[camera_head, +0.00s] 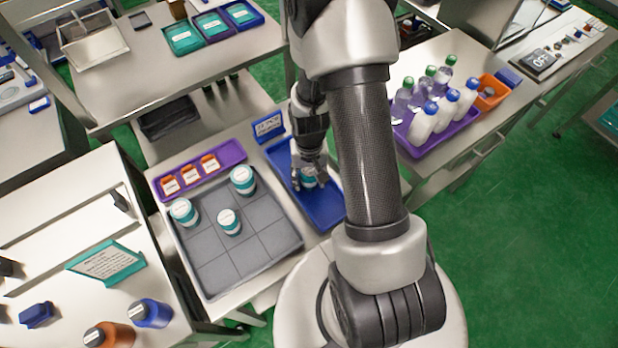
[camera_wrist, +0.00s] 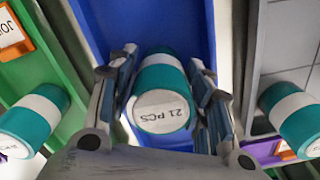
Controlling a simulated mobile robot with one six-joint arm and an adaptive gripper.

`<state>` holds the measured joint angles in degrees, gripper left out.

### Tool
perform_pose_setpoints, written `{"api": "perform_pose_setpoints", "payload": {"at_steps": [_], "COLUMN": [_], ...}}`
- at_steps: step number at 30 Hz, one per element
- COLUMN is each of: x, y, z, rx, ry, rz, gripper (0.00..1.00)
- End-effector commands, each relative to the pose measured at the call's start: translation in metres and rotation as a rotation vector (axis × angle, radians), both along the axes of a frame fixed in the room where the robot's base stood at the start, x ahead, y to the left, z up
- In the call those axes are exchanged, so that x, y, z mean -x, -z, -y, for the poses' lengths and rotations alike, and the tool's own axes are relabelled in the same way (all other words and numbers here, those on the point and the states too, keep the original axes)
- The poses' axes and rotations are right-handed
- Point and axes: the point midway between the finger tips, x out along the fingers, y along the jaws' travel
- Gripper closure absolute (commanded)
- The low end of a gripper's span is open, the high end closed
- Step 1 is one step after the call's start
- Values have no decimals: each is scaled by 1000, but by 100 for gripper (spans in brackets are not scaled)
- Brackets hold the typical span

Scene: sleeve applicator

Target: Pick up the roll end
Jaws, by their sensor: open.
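A teal-and-white cylinder (camera_head: 309,177), which I take to be the roll end, is at the blue tray (camera_head: 325,210). In the wrist view this cylinder (camera_wrist: 163,95) has a white end marked "21 PCS" and lies between my fingers. My gripper (camera_head: 308,184) is over the blue tray with its fingers around the cylinder. In the wrist view my gripper (camera_wrist: 165,110) has a finger on each side of it, open. The fingers partly hide it in the head view, and I cannot tell whether they touch it.
Three similar cylinders stand on the grey gridded tray (camera_head: 240,255) to the left. A purple tray (camera_head: 230,153) with orange labelled pieces lies behind it. A blue sign (camera_head: 268,126) stands at the blue tray's back edge. A bottle-filled purple tray (camera_head: 440,135) is to the right.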

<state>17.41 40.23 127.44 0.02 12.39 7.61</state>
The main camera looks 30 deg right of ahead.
Motion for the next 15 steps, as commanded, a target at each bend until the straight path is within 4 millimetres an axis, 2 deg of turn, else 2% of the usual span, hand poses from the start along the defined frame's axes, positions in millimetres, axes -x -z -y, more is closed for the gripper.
{"api": "perform_pose_setpoints", "payload": {"at_steps": [6,15], "x": [-1,-1], "y": [0,0], "z": [0,0], "rx": [1,0], "ry": [0,0], "rz": [2,1], "gripper": [55,75]}}
